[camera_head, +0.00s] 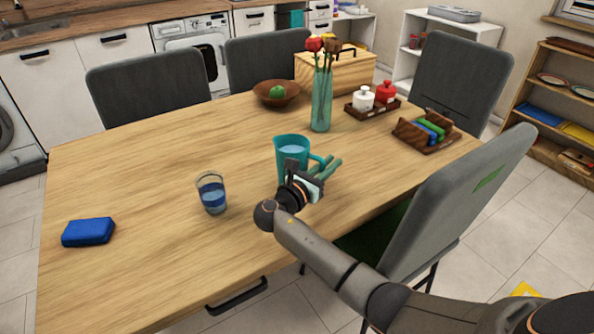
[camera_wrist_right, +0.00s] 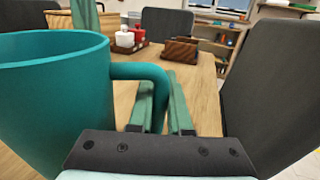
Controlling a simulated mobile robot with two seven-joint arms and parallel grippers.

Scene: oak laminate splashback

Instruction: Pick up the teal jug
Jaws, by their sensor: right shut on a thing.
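The teal jug (camera_head: 287,161) stands upright at the middle of the wooden table, with pale blue contents showing at its top. Its handle faces right. My right gripper (camera_head: 328,166) is at the handle side, its green fingers beside the jug body. In the right wrist view the jug (camera_wrist_right: 50,105) fills the left side, and its handle (camera_wrist_right: 150,72) comes down at the fingers of my right gripper (camera_wrist_right: 163,95), which are shut on it. The jug's base is partly hidden by the gripper, so I cannot tell if it touches the table. My left gripper is not in view.
A glass (camera_head: 212,193) with blue liquid stands left of the jug. A teal vase (camera_head: 321,105) with flowers stands behind it. A grey chair (camera_head: 455,205) is close to my right arm. The table's left part is mostly clear.

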